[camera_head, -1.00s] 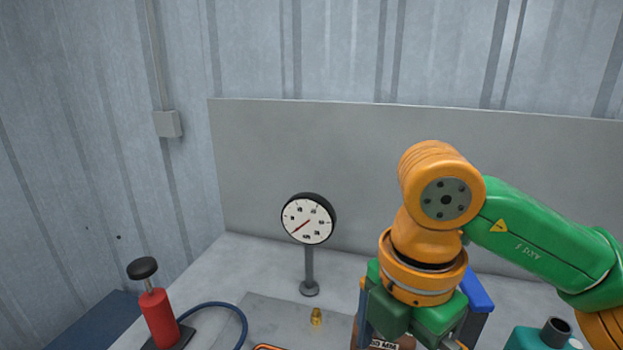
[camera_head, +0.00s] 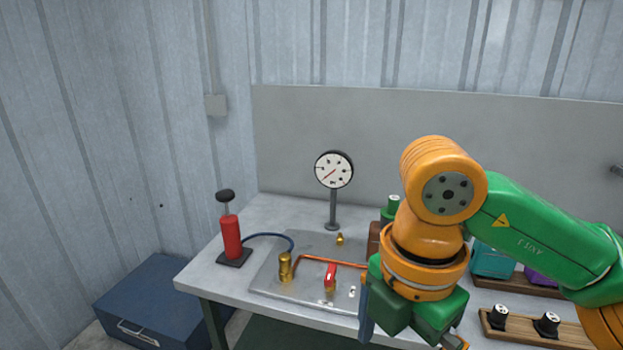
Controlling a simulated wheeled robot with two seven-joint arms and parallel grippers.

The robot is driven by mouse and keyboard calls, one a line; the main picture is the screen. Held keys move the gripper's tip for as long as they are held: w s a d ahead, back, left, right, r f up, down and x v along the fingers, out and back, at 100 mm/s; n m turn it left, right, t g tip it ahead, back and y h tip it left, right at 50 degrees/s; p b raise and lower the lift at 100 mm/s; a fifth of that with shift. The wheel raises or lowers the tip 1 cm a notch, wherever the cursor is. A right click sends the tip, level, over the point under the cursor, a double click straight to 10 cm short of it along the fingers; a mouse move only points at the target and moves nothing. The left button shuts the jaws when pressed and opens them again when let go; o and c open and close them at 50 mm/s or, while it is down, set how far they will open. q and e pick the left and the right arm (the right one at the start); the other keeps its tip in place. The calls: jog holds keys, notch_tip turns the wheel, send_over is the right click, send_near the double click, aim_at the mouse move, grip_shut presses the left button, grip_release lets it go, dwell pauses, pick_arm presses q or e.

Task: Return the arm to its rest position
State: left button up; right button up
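My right arm comes in from the right in the head view, with green and orange links. Its wrist hangs down in front of the bench, and my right gripper (camera_head: 412,338) is mostly cut off by the bottom edge. I cannot tell whether its fingers are open or shut, or whether they hold anything. My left arm and gripper are not in view.
A workbench (camera_head: 225,275) carries a red hand pump (camera_head: 231,235), a round gauge (camera_head: 334,169) on a post, and a plate (camera_head: 272,275) with brass fittings, copper pipe and a red-handled valve (camera_head: 331,275). A wooden rack (camera_head: 520,328) is right; a blue chest (camera_head: 150,300) stands lower left.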

jog(key=a+r+n+g+y, duration=0.1)
jog(key=a+n+g+y, duration=0.45)
jog(key=a+y, duration=0.85)
jog(key=w+a+m+t+y, duration=0.2)
jog(key=w+m+t+y, duration=0.2)
jog(key=w+m+y, duration=0.4)
jog(key=w+d+f+m+t+h, duration=0.3)
jog(key=w+d+f+m+t, duration=0.2)
jog(key=w+f+m+t, duration=0.65)
jog(key=s+d+f+m+t+h, duration=0.25)
jog(key=d+f+h, duration=0.35)
jog(key=f, duration=0.6)
jog(key=s+d+f+m+t+h, duration=0.1)
jog(key=d+f+m+h, duration=0.5)
jog(key=f, duration=0.6)
jog(key=s+d+f+g+h, duration=0.3)
jog(key=s+f, duration=0.6)
jog(key=s, duration=0.1)
jog(key=s+d+f+g+h, duration=0.3)
jog(key=s+f+g, duration=0.1)
jog(key=s+f, duration=0.6)
jog(key=s+d+f+g, duration=0.1)
jog(key=s+f+g, duration=0.1)
jog(key=s, duration=0.7)
jog(key=s+d+f+g+h, duration=0.1)
jog(key=s+f+g, duration=0.1)
jog(key=s, duration=0.8)
jog(key=shift+s+d+f+g, duration=0.2)
jog(key=shift+d+f+g, duration=0.2)
jog(key=shift+g, duration=0.35)
